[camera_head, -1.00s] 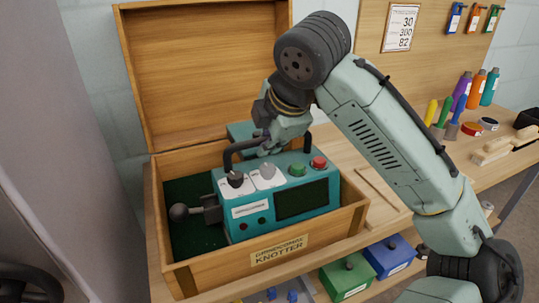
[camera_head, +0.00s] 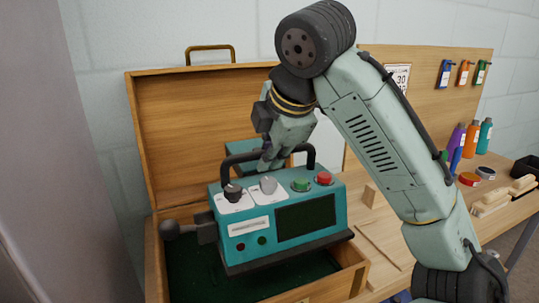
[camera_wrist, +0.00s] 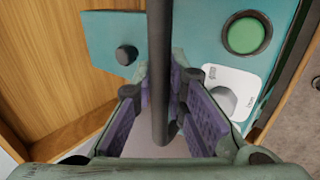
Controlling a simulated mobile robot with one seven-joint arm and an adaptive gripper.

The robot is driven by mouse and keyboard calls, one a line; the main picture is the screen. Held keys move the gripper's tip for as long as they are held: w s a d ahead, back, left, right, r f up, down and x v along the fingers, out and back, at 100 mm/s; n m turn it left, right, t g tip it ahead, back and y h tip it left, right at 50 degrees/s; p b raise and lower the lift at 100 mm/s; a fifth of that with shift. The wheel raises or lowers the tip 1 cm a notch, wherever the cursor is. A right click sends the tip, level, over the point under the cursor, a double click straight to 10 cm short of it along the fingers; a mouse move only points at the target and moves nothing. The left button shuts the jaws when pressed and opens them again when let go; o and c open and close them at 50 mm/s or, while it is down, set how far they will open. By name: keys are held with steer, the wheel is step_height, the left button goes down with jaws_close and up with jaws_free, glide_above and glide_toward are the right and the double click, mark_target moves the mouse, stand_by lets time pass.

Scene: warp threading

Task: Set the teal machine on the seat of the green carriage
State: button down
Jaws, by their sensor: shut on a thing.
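The teal machine (camera_head: 280,222) has a black handle on top, knobs, a green and a red button, a dark screen and a grey ball-ended arm at its left. My gripper (camera_head: 272,160) is shut on the machine's black handle, which also shows between the purple finger pads in the wrist view (camera_wrist: 160,90). The machine hangs level above the green-lined interior of the open wooden box (camera_head: 362,280). The green carriage is not seen in either view now.
The box's raised lid (camera_head: 160,140) stands behind the machine. To the right is a wooden bench (camera_head: 385,235) with wooden pieces, bottles (camera_head: 471,140) and tape rolls. A pegboard (camera_head: 425,110) with hanging tags stands behind the bench.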

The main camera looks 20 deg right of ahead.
steer(key=shift+r+p, duration=4.7)
steer(key=shift+r, duration=0.4)
steer(key=shift+f, duration=0.1)
